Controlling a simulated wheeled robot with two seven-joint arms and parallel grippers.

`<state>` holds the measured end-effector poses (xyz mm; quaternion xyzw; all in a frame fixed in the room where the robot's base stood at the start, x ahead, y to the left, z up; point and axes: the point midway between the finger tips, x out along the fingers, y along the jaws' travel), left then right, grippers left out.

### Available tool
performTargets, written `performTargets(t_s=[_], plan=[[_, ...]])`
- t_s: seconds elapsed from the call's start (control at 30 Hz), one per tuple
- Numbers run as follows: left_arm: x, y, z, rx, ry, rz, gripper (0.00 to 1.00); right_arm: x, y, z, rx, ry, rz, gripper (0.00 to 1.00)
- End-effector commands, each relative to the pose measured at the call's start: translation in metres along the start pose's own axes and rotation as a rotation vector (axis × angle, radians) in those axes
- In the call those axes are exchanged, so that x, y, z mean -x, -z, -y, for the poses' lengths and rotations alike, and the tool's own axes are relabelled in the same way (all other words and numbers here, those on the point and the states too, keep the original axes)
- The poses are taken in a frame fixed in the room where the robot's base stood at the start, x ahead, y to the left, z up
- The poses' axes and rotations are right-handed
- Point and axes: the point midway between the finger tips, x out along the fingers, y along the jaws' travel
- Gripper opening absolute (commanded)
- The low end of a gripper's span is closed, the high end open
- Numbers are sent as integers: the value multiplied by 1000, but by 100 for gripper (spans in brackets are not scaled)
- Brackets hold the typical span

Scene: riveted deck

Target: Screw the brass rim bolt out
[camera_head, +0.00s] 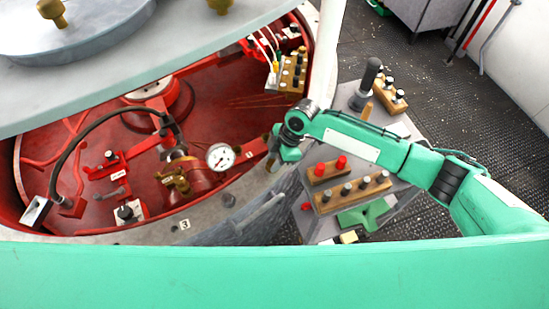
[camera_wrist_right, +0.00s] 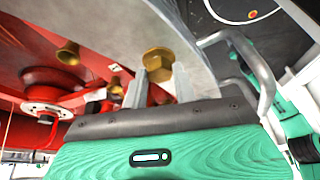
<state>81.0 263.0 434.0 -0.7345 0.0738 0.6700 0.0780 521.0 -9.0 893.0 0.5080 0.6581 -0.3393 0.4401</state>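My left gripper is not in view.
A pressure gauge (camera_head: 221,156), brass valve (camera_head: 173,178) and black hose (camera_head: 85,138) sit inside the red well. A grey lid (camera_head: 150,55) with brass knobs overhangs it. A side table (camera_head: 398,207) holds wooden blocks with several pegs (camera_head: 352,192) under my right arm.

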Motion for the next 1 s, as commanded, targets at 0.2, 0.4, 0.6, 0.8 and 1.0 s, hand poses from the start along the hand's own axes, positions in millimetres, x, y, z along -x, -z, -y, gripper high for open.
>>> performTargets(t_s=[0.2,0.4,0.6,0.8,1.0], plan=[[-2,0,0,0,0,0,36,-1,0,0,13,7,0,5],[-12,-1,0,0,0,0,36,-1,-1,-2,105,44,-1,5],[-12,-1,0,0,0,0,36,0,0,-1,134,57,-1,5],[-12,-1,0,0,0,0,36,0,0,-1,133,56,-1,34],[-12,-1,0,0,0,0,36,0,0,-1,133,56,0,50]])
